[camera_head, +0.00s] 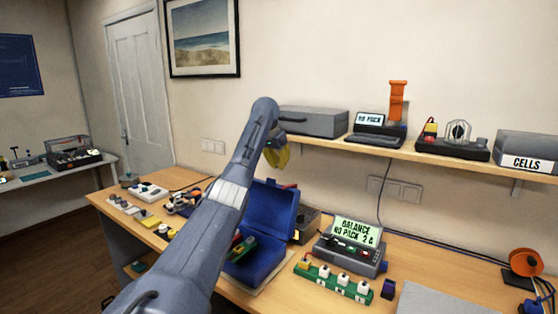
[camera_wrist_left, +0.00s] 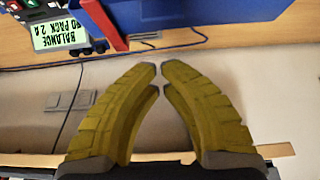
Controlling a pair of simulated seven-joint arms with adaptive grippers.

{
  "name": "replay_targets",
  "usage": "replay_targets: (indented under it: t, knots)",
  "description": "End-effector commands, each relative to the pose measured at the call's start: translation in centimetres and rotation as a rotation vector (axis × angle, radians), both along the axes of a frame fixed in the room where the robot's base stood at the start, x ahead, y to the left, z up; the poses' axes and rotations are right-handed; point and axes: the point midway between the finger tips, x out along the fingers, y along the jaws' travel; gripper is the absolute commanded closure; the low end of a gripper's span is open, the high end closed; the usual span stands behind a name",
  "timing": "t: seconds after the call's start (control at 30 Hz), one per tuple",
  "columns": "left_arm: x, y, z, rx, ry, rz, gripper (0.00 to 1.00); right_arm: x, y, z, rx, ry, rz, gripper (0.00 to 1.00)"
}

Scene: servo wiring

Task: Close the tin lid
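The blue tin (camera_head: 262,266) sits on the workbench in the head view, with its lid (camera_head: 272,208) standing up, open, at the back. A green item lies inside, and my left arm hides the tin's left part. My left gripper (camera_head: 279,156), with yellow fingers, is raised above and behind the lid, apart from it. In the left wrist view the gripper (camera_wrist_left: 158,68) has its fingertips almost together with nothing between them. A blue part of the tin (camera_wrist_left: 148,16) shows at the top there. My right gripper is not in view.
The balance charger (camera_head: 352,246) and a green power strip (camera_head: 334,284) stand right of the tin. A dark box (camera_head: 305,225) is close behind the lid. A wall shelf (camera_head: 400,153) with several devices runs beside my raised gripper. Small parts cover the bench's left side.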

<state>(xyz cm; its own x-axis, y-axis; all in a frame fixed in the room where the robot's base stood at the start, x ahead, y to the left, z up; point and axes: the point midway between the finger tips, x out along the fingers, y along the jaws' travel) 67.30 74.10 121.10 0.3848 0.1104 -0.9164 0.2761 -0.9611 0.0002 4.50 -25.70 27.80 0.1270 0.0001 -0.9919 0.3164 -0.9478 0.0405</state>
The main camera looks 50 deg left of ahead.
Motion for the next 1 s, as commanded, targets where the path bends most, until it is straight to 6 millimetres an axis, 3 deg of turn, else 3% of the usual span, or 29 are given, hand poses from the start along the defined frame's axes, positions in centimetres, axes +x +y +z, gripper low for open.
replay_targets:
  t: [0.1,0.4,1.0]
  knots:
    - [0.7,0.2,-2.0,-0.001,0.003,0.000,1.00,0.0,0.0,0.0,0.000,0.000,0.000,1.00]
    - [2.1,0.7,-5.3,0.001,0.001,0.000,1.00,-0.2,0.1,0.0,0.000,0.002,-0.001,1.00]
    - [-1.3,-0.3,-4.1,0.000,-0.001,0.001,1.00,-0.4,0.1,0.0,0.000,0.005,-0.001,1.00]
